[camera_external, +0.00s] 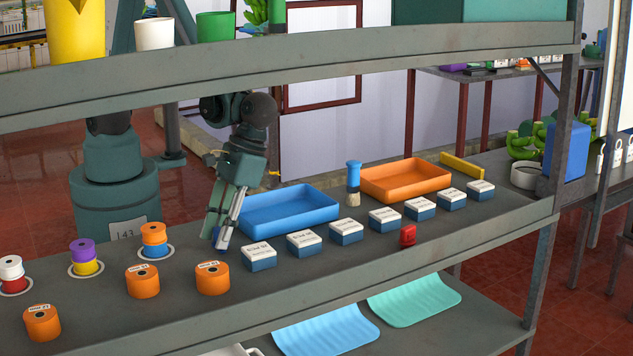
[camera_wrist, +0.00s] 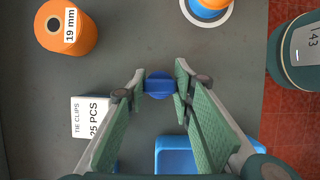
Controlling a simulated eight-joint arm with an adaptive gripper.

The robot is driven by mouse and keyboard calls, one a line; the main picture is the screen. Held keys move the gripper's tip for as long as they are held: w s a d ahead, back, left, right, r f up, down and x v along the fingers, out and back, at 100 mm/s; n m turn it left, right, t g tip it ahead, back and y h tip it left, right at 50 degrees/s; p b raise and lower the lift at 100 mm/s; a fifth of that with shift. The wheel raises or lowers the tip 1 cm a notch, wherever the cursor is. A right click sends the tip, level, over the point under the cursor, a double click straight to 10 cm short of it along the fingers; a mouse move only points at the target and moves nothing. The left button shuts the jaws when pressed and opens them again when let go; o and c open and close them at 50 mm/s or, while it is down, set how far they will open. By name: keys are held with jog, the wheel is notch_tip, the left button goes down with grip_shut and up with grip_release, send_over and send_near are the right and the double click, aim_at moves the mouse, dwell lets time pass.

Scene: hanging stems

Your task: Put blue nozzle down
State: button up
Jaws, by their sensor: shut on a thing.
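The blue nozzle (camera_wrist: 159,85) is between the fingertips of my gripper (camera_wrist: 159,82) in the wrist view, with a flat ridge across its top. My gripper (camera_external: 222,236) is shut on it and points down over the grey shelf, left of the blue tray. In the external view only a small blue part shows at the fingertips, and the fingers hide the rest. The fingertips are close to the shelf surface; I cannot tell whether the nozzle touches it.
The blue tray (camera_external: 262,229) and an orange tray (camera_external: 370,190) stand right. Several white-and-blue boxes (camera_external: 304,243) line the front. Orange spools (camera_external: 212,279) and stacked coloured pieces (camera_external: 154,240) stand left. The upper shelf (camera_external: 300,68) crosses above. Bare shelf surrounds the fingertips.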

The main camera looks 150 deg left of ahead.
aim_at(219, 230)
jog(key=shift+r+p, duration=0.55)
jog(key=shift+r, duration=4.4)
jog(key=w+a+f+n+t+y+b, duration=0.1)
jog(key=w+a+f+n, duration=0.1)
jog(key=w+a+n, duration=0.4)
jog(key=w+a+f+n+t+y, duration=0.2)
jog(key=w+a+n, duration=0.4)
jog(key=a, duration=0.7)
jog(key=w+a+f+n+t+y+b, duration=0.1)
jog(key=w+a+f+n, duration=0.1)
jog(key=w+a+n, duration=0.4)
jog(key=shift+w+a+f+b, duration=0.15)
jog(key=shift+w+a+f, duration=0.05)
jog(key=shift+w+a, duration=0.75)
jog(key=shift+w+a+f+b, duration=0.15)
jog(key=shift+w+a, duration=0.65)
jog(key=shift+w, duration=0.2)
jog(key=shift+f, duration=0.15)
jog(key=shift+f, duration=1.4)
jog(key=shift+f, duration=0.1)
jog(key=o, duration=0.8)
